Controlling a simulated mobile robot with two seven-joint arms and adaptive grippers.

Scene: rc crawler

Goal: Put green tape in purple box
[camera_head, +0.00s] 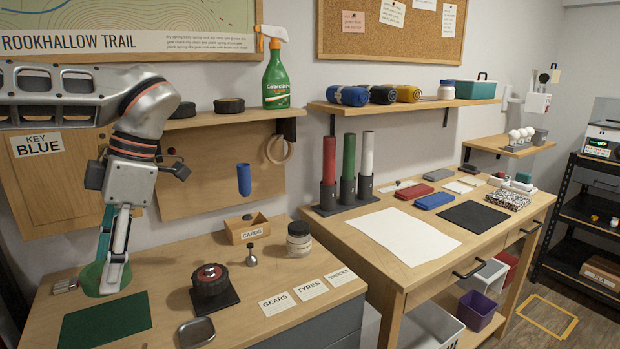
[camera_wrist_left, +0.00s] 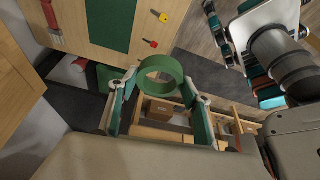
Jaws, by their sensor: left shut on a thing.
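The green tape (camera_head: 90,283) is a ring over the left part of the near workbench in the head view. My left gripper (camera_head: 114,277) points down and is shut on it. In the left wrist view, the green tape (camera_wrist_left: 148,84) sits between the two fingertips (camera_wrist_left: 161,84). I cannot tell how high it is above the bench. The purple box (camera_head: 476,311) is on the low shelf under the right workbench, open at the top.
A dark green mat (camera_head: 105,322), a black-and-red round part (camera_head: 210,280), a metal tray (camera_head: 196,332) and a jar (camera_head: 299,239) lie on the near bench. White bins (camera_head: 432,326) stand beside the purple box. A yellow floor outline (camera_head: 547,317) is at the lower right.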

